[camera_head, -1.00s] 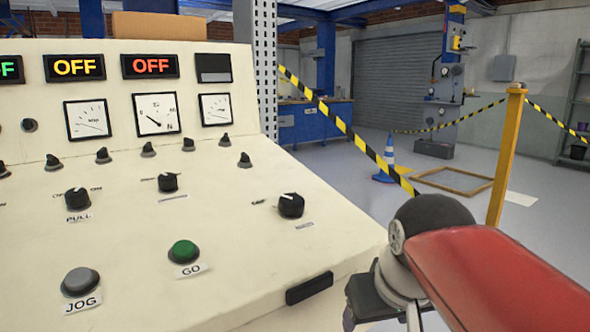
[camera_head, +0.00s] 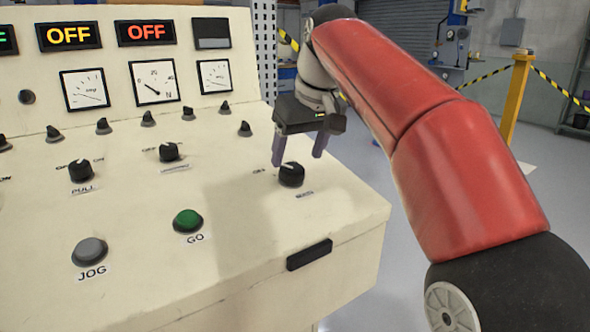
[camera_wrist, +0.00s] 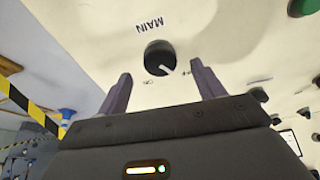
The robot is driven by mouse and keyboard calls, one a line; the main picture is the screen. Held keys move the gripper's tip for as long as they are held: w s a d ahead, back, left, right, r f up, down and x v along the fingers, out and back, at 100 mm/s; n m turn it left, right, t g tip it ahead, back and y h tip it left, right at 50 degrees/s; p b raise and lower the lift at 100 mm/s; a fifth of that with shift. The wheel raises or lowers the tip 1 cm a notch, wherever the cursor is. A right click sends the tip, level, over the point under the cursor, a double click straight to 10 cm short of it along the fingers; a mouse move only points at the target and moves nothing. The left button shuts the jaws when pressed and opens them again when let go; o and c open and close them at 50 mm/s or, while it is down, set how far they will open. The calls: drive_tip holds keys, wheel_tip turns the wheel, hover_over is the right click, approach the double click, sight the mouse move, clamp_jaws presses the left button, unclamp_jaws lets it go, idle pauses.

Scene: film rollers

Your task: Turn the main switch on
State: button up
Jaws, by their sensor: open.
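The main switch (camera_head: 291,175) is a black rotary knob with a white pointer mark on the sloping cream panel (camera_head: 240,235). In the wrist view the knob (camera_wrist: 159,57) shows beside a label reading MAIN (camera_wrist: 150,27), upside down there. My gripper (camera_head: 298,160) is open above and around the far side of the knob. In the wrist view its two fingers (camera_wrist: 160,88) stand apart, one each side of the knob's line, with the knob just beyond their tips. I cannot tell whether either finger touches it.
The panel also carries a PULL knob (camera_head: 81,170), another black knob (camera_head: 169,152), a green GO button (camera_head: 188,220) and a grey JOG button (camera_head: 90,251). A black handle (camera_head: 309,255) sits on the front edge.

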sight(294, 169)
drive_tip(key=x, duration=0.4)
drive_tip(key=shift+w+f+b, duration=0.1)
drive_tip(key=shift+b, duration=0.25)
drive_tip(key=c, duration=1)
